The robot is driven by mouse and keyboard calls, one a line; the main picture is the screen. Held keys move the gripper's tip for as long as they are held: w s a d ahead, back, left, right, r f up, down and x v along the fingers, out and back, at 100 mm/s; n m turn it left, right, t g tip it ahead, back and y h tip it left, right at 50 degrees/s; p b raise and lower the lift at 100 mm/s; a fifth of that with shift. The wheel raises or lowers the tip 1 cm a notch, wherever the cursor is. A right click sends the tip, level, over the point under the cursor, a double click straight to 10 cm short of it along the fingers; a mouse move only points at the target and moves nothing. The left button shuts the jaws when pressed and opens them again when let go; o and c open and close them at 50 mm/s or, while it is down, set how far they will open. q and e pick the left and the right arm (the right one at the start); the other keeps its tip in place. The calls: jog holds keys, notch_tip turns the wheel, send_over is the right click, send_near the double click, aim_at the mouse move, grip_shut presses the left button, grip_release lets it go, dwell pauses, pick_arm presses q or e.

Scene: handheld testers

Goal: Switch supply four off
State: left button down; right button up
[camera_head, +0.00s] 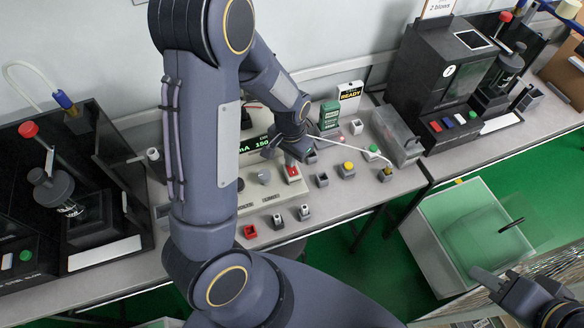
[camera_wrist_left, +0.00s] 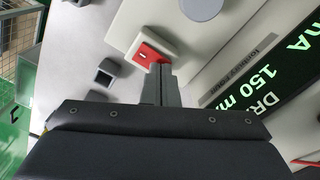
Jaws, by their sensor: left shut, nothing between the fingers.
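A beige supply unit (camera_head: 255,196) with a green-lit display reading "mA 150" (camera_head: 258,143) stands on the bench, partly hidden behind my left arm. A red rocker switch in a pale frame (camera_head: 292,171) is at its right end; it also shows in the left wrist view (camera_wrist_left: 149,54). My left gripper (camera_head: 288,158) is shut and empty, with its fingertips (camera_wrist_left: 160,68) at the near edge of the red switch. I cannot tell whether they touch it, or which way the rocker is tipped. My right gripper (camera_head: 484,280) is at the lower right, away from the bench.
Small square sockets and push buttons, one yellow (camera_head: 348,166), stand around the unit. A "READY" sign (camera_head: 349,97) and green box (camera_head: 329,115) are behind. Dark testers flank it, one at right (camera_head: 437,80).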

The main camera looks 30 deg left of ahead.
pick_arm(q)
jog(key=shift+f, duration=0.25)
jog(key=shift+r, duration=0.1)
jog(key=shift+r+p, duration=2.65)
jog(key=shift+r, duration=0.85)
jog(key=s+d+r+n+t+h, duration=0.2)
jog(key=s+r, duration=0.6)
jog(key=r, duration=0.1)
jog(key=s+d+r+n+t+h, duration=0.1)
jog(key=s+d+r+t, duration=0.1)
jog(key=s+r, duration=0.7)
jog(key=shift+r+n+t+h, duration=0.15)
jog(key=shift+n+t+h, duration=0.25)
jog(key=shift+t, duration=0.4)
